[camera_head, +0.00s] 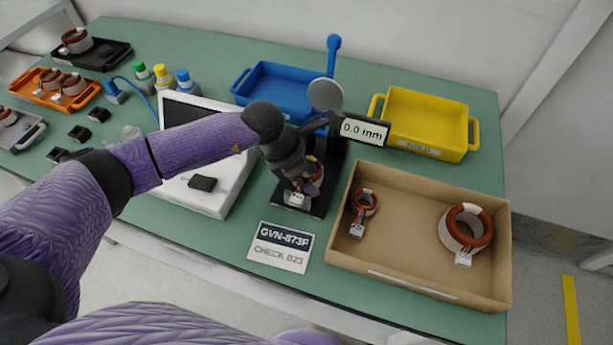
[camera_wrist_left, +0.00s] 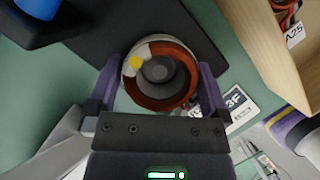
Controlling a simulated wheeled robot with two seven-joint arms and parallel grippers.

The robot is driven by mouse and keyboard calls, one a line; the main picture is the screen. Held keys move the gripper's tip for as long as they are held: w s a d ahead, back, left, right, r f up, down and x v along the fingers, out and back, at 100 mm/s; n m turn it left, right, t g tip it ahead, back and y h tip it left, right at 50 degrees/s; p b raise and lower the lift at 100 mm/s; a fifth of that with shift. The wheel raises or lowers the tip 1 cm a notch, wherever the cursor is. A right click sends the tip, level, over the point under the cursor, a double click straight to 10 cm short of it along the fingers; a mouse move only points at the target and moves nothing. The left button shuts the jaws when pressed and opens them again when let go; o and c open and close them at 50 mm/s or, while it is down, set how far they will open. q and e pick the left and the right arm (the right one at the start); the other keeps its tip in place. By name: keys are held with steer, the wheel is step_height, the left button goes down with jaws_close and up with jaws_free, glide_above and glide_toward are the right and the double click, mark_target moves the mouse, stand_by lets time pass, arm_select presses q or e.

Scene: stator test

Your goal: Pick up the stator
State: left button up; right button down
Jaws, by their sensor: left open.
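A stator (camera_wrist_left: 182,92) with copper-red windings and a pale ring sits on the black base of the gauge stand (camera_head: 322,203). In the head view the stator (camera_head: 320,168) is mostly hidden behind my left gripper (camera_head: 307,184), and a white tag shows at its foot. In the left wrist view my left gripper (camera_wrist_left: 160,82) is open, with one finger on each side of the stator. I cannot tell whether the fingers touch it. A yellow mark shows on its ring. My right gripper is not in view.
A cardboard box (camera_head: 420,278) at right holds two more stators. A blue tray (camera_head: 262,85) and a yellow tray (camera_head: 430,108) stand behind. The gauge display (camera_head: 365,130) reads 0.0 mm, close to my arm. A sign (camera_head: 281,248) lies in front.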

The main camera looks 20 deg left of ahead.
arm_select(q)
steer(key=c, duration=1.3)
